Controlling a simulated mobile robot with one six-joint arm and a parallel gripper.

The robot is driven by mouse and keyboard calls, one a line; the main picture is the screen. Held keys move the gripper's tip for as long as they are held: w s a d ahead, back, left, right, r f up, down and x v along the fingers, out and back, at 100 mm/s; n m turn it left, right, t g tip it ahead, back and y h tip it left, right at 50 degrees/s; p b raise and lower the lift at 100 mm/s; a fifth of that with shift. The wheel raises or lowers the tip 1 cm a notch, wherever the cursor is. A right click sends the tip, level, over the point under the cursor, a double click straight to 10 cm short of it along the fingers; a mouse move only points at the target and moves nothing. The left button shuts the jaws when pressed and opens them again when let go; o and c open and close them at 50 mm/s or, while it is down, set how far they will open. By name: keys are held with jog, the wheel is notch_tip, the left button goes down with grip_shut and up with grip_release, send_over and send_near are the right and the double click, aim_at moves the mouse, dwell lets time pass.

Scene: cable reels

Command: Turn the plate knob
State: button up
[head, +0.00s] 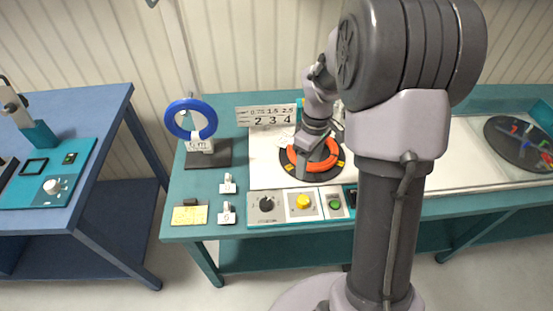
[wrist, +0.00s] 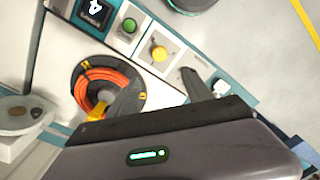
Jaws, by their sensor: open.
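A black round knob (head: 266,204) sits on a light plate at the front left of the panel. Beside it are a yellow button (head: 303,202) and a green button (head: 335,204). My gripper (head: 312,150) is over the black reel disc with orange cable (head: 290,163), apart from the knob. In the wrist view its dark fingers (wrist: 160,77) are spread with nothing between them. That view also shows the yellow button (wrist: 159,53), the green button (wrist: 129,25) and the orange cable (wrist: 110,78). The black knob is not clearly visible there; the right finger may cover it.
A blue ring on a stand (head: 191,118) is left of the panel, with small numbered tags (head: 227,184) and a yellow card (head: 189,215) in front. A sign (head: 266,115) stands behind. Another bench at left carries a white knob (head: 51,187). My arm hides the panel's middle right.

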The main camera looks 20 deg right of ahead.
aim_at(303, 199)
jog(key=f+b, duration=0.3)
jog(key=f, duration=0.5)
jog(key=f+b, duration=0.3)
jog(key=f, duration=0.6)
jog(key=shift+s+a+f, duration=0.2)
jog(key=shift+f, duration=0.05)
grip_shut()
